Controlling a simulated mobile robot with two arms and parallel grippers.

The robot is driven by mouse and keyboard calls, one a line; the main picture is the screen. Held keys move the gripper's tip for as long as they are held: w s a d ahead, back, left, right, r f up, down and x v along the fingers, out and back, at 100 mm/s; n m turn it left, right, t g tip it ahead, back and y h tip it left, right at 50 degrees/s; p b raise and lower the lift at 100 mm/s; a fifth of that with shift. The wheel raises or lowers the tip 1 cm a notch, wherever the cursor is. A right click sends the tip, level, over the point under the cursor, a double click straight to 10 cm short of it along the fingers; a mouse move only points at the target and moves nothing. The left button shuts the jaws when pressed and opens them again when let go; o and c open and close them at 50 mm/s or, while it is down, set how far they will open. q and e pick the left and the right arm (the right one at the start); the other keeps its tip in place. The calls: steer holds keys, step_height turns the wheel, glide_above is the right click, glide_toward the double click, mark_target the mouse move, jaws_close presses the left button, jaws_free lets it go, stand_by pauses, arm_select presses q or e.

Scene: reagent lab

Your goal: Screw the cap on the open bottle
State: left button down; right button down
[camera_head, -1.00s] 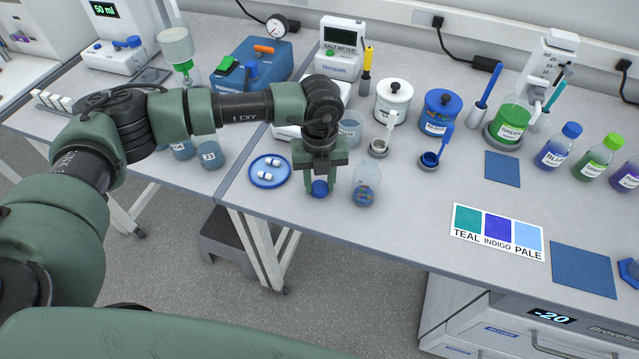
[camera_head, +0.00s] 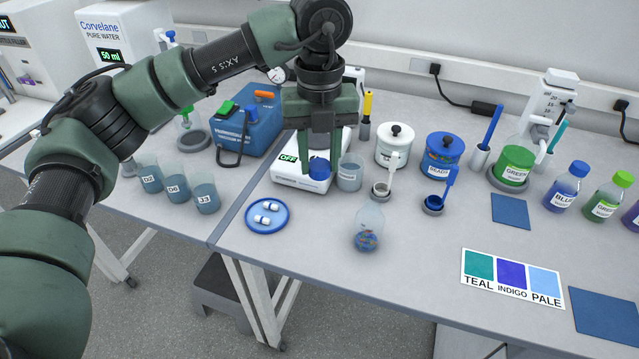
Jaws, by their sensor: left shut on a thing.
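The open bottle (camera_head: 368,232) is a clear flask with a narrow open neck and some bluish and brownish contents at the bottom. It stands upright near the front of the table. My left gripper (camera_head: 319,162) points down and is shut on a blue cap (camera_head: 319,169), which shows between its fingertips. The gripper and cap are up and left of the bottle in the picture, apart from it, in front of the white balance. My right gripper is not in view.
A blue dish (camera_head: 267,229) with small white pieces lies left of the bottle. Labelled beakers (camera_head: 205,195) stand further left. Behind are a white balance (camera_head: 287,178), a glass beaker (camera_head: 350,174) and lidded jars (camera_head: 441,153). A colour card (camera_head: 512,294) lies right.

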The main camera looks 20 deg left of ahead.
arm_select(q)
steer(key=shift+r, duration=0.5)
